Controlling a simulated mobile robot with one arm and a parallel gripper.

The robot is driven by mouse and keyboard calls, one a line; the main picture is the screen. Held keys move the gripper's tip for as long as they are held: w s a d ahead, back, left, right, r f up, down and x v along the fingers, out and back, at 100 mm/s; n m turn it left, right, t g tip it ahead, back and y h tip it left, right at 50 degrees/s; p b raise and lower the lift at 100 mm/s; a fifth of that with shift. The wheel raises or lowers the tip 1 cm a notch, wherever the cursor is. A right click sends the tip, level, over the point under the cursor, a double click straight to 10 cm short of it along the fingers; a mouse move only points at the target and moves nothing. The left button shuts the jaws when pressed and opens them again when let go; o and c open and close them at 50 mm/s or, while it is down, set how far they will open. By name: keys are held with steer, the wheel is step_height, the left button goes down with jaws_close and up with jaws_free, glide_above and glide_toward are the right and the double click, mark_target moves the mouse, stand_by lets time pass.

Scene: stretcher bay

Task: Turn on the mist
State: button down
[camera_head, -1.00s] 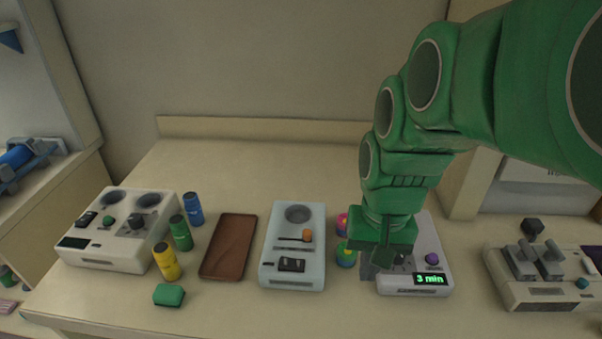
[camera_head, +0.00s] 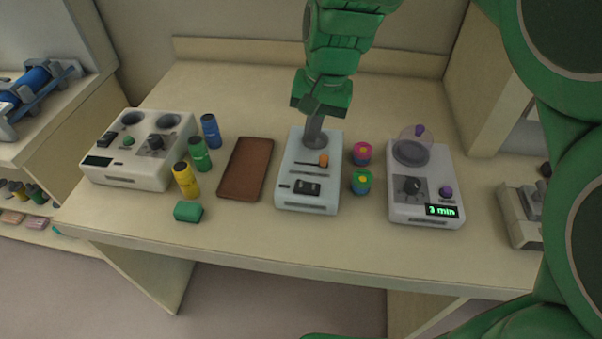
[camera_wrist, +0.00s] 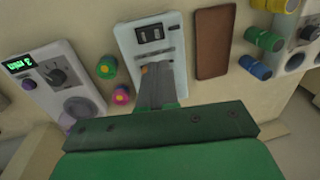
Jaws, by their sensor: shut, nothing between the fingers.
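A pale blue-grey device (camera_head: 310,203) stands mid-table. It has an orange slider knob (camera_head: 323,160) on a dark slot and a black rocker switch (camera_head: 307,188) near its front; the switch also shows in the wrist view (camera_wrist: 150,33). No mist is visible. I cannot tell which device makes mist.
Right stands a white device (camera_head: 405,212) with a dark dial, purple knob and "3 min" display. Pink and green jars (camera_head: 361,183) stand between the devices. Left are a brown tray (camera_head: 246,170), several bottles (camera_head: 200,155), a green block (camera_head: 188,212) and another white device (camera_head: 120,175).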

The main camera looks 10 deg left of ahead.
mark_target(300, 184)
steer(key=shift+f, duration=0.15)
steer(key=f, duration=0.4)
steer(key=a+f, duration=0.1)
steer(key=f, duration=0.4)
steer(key=a+f, duration=0.1)
steer(key=f, duration=0.3)
steer(key=shift+a+f, duration=0.1)
steer(key=shift+f, duration=0.15)
steer(key=shift+f, duration=0.1)
steer(key=shift+a+f+h, duration=0.1)
steer(key=shift+f+h, duration=0.05)
steer(key=shift+h, duration=0.15)
steer(key=shift+d+r, duration=0.3)
steer(key=shift+d, duration=0.45)
step_height(300, 184, up, 14)
steer(key=a, duration=0.2)
stand_by(0.6)
